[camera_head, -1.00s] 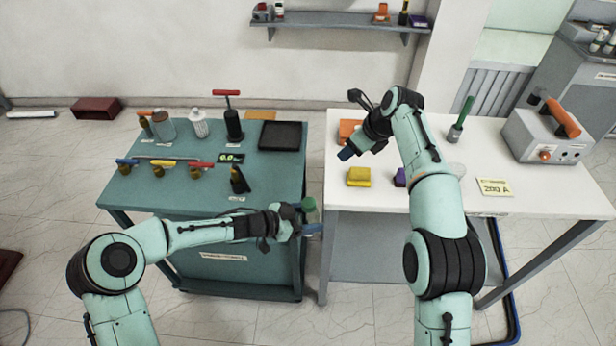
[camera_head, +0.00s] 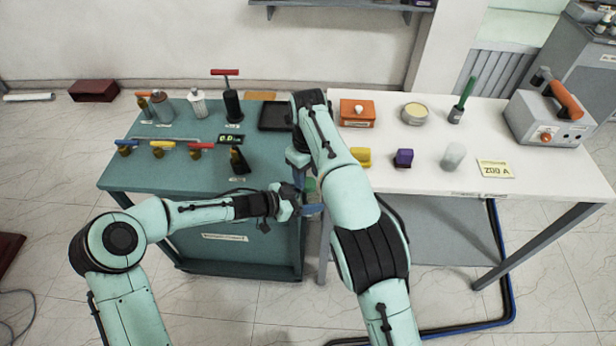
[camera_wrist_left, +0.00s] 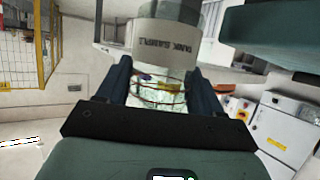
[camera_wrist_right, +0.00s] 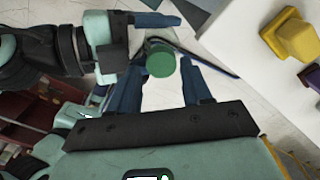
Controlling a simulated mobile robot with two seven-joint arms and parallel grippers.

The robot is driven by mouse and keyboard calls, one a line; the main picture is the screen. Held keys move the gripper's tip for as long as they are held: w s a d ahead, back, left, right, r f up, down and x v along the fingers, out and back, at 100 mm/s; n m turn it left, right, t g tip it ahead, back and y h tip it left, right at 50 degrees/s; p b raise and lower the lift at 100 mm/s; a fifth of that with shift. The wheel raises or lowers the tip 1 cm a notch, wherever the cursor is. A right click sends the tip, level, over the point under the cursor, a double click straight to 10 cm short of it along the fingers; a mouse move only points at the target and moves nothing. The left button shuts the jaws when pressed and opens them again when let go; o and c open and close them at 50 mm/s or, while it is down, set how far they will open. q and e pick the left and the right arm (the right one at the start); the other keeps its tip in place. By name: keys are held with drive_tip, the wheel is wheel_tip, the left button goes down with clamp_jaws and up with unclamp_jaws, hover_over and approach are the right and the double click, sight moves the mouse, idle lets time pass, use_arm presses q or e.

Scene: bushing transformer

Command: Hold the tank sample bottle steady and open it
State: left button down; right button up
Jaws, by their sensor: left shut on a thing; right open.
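The tank sample bottle is a clear bottle with a white label, which shows in the left wrist view (camera_wrist_left: 165,50), and a green cap (camera_wrist_right: 160,60). My left gripper (camera_head: 312,209) is shut on the bottle and holds it in the air by the gap between the two tables. My right gripper (camera_wrist_right: 161,80) is open above the bottle. In the right wrist view the cap appears between and a little beyond its fingertips; I cannot tell if they touch it. In the head view my right arm hides most of the bottle, leaving a bit of green (camera_head: 310,185).
The teal table (camera_head: 150,180) at left holds valves, small bottles and a black tray (camera_head: 274,117). The white table (camera_head: 440,185) at right holds a yellow block (camera_head: 361,156), a purple block (camera_head: 403,158), a frosted glass (camera_head: 453,156) and a grey instrument (camera_head: 550,120).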

sight(309, 198)
drive_tip(key=shift+f, duration=1.15)
